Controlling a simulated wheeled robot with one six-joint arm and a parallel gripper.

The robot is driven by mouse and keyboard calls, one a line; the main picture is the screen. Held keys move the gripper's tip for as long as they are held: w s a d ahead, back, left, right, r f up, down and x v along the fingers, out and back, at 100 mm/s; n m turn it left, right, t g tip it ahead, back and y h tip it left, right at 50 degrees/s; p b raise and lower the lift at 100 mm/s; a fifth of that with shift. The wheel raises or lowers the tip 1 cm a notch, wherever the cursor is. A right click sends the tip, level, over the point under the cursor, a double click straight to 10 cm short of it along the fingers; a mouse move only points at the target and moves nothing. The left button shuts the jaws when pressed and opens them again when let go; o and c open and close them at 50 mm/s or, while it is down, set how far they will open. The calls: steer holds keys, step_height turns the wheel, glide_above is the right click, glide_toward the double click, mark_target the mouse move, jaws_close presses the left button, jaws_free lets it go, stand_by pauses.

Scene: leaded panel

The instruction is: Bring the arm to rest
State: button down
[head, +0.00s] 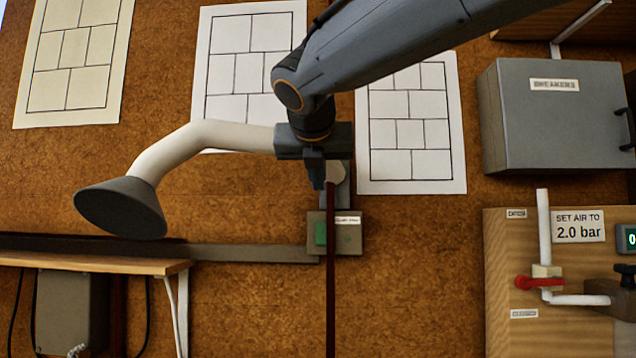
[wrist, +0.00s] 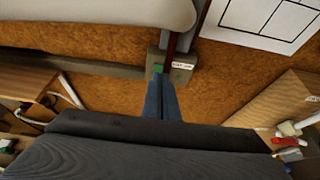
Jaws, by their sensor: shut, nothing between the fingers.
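My gripper (head: 316,172) is in the upper middle of the head view, at the end of my dark arm that comes in from the top right. Its fingers are together with nothing between them. In the wrist view the shut fingers (wrist: 161,98) point toward a small grey box with a green button. In the head view that box (head: 349,238) is just below my gripper. I cannot tell how far apart they are in depth.
A white extraction pipe with a dark hood (head: 122,207) is left of my gripper. A dark red upright bar (head: 331,290) runs below it. A grey breaker box (head: 556,115) and a wooden board with a red-handled valve (head: 526,282) are at right. A wooden bench (head: 95,262) is lower left.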

steer(key=shift+f, duration=0.1)
steer(key=s+d+f+m+g, duration=0.15)
steer(key=d+f+m, duration=0.35)
steer(key=f, duration=0.6)
steer(key=s+d+f+m+g, duration=0.1)
steer(key=d+f+m+g, duration=0.35)
steer(key=f, duration=0.75)
steer(key=s+d+f+m+g, duration=0.1)
steer(key=d+f+m, duration=0.1)
steer(key=f+m, duration=0.75)
steer(key=s+d+f+m+g, duration=0.2)
steer(key=s+d+f+m, duration=0.2)
steer(key=s+f+m, duration=0.4)
steer(key=s+d+f+m+g, duration=0.3)
steer(key=s+d+f+m, duration=0.2)
steer(key=s+f+m, duration=0.3)
steer(key=s+f, duration=0.3)
steer(key=f, duration=0.3)
steer(key=shift+f+m, duration=0.3)
steer(key=shift+f, duration=0.05)
steer(key=shift+a, duration=0.1)
